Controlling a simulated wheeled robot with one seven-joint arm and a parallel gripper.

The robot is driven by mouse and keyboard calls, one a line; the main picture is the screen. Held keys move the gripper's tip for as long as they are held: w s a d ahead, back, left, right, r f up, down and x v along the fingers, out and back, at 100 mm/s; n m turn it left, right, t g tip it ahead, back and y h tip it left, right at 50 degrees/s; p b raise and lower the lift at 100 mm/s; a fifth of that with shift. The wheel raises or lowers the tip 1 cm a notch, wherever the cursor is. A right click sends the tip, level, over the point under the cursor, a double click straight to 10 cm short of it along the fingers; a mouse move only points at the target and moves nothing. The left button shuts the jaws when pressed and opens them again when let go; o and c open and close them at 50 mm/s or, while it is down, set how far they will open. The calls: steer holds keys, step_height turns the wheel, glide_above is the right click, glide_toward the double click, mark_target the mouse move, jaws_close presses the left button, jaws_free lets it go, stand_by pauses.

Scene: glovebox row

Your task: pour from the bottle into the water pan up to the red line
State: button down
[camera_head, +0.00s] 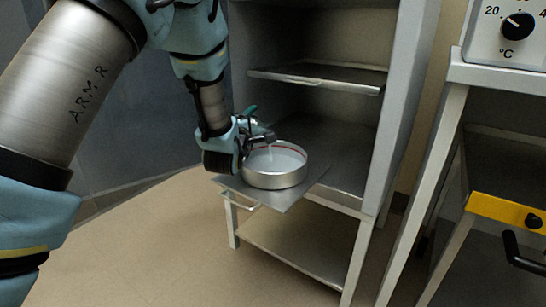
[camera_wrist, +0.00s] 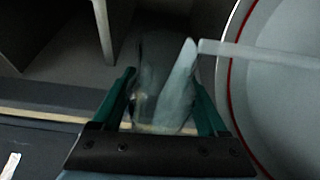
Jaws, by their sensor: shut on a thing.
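The water pan (camera_head: 276,181) is a round, shallow metal dish with a red line around its inner wall. My gripper (camera_wrist: 161,76), with green fingers, is shut on the clear bottle (camera_wrist: 160,95) beside the pan. The bottle is tilted, and a pale stream runs from its mouth into the pan. In the head view my gripper (camera_head: 250,125) hides most of the bottle.
The pan's shelf (camera_head: 300,193) juts out at the front, with a handle below. A bench with a temperature dial (camera_head: 518,26) and a yellow-fronted drawer (camera_head: 505,212) stand at the right. The floor in front is clear.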

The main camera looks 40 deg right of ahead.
steer(key=shift+m+b, duration=0.4)
steer(key=shift+b, duration=0.2)
stand_by(0.9)
